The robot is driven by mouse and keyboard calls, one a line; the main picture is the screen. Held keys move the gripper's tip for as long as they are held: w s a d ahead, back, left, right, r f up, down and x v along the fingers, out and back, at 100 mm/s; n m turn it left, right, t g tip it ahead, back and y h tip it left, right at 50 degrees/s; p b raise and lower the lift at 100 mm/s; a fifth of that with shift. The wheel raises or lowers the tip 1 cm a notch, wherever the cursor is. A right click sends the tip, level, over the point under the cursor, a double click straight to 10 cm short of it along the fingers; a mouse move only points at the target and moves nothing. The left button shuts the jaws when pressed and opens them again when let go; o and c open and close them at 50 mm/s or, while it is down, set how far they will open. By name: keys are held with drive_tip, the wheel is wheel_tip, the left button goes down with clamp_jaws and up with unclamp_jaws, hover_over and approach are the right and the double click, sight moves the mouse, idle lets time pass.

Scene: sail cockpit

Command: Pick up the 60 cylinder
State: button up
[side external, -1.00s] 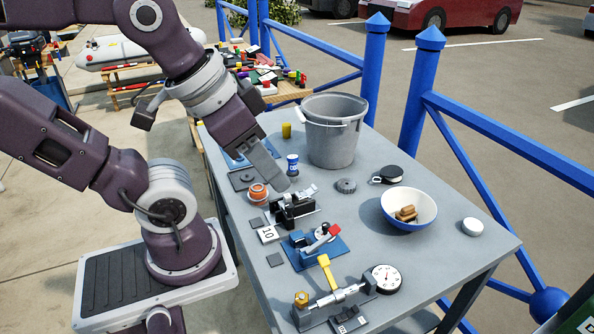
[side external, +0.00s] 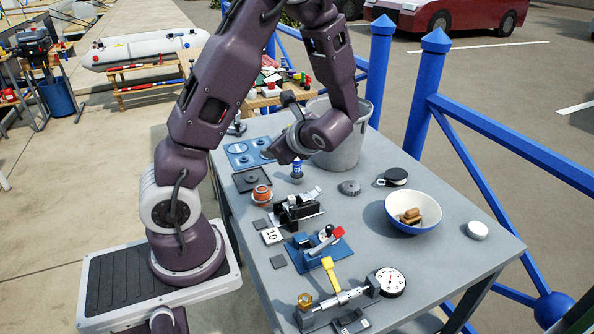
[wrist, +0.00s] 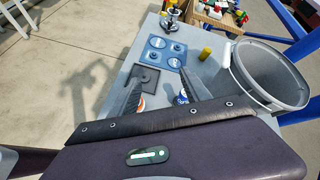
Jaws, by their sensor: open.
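No number 60 can be read on any object, so I cannot tell for sure which is the 60 cylinder. A small blue cylinder with a white label (side external: 297,172) stands upright on the grey table; it shows partly behind a finger in the wrist view (wrist: 182,97). A yellow cylinder (wrist: 206,54) stands near the bucket in the wrist view; my arm hides it in the side view. An orange and white round object (side external: 261,194) sits left of the blue cylinder. My gripper (wrist: 162,78) is open and empty above the table, its fingers apart.
A grey bucket (side external: 345,150) stands close beside my gripper, on the right in the wrist view. Blue plates (wrist: 160,52) and a dark plate (side external: 252,180) lie nearby. A black clamp (side external: 298,210), a tile marked 10 (side external: 272,236) and a bowl (side external: 412,226) are nearer the front.

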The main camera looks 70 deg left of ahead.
sight(297, 170)
drive_tip(key=w+a+f+m+t, duration=0.1)
drive_tip(key=w+a+f+m, duration=0.1)
drive_tip(key=a+f, duration=0.1)
drive_tip(key=w+a+f+m+t+y, duration=0.1)
drive_tip(key=w+a+f+m, duration=0.2)
drive_tip(key=f, duration=0.2)
drive_tip(key=w+a+f+m+t, duration=0.1)
drive_tip(key=w+a+f+m, duration=0.2)
drive_tip(key=a+f, duration=0.1)
drive_tip(key=shift+w+f+y, duration=0.25)
drive_tip(key=shift+f+y, duration=0.15)
drive_tip(key=shift+f, duration=0.15)
clamp_jaws()
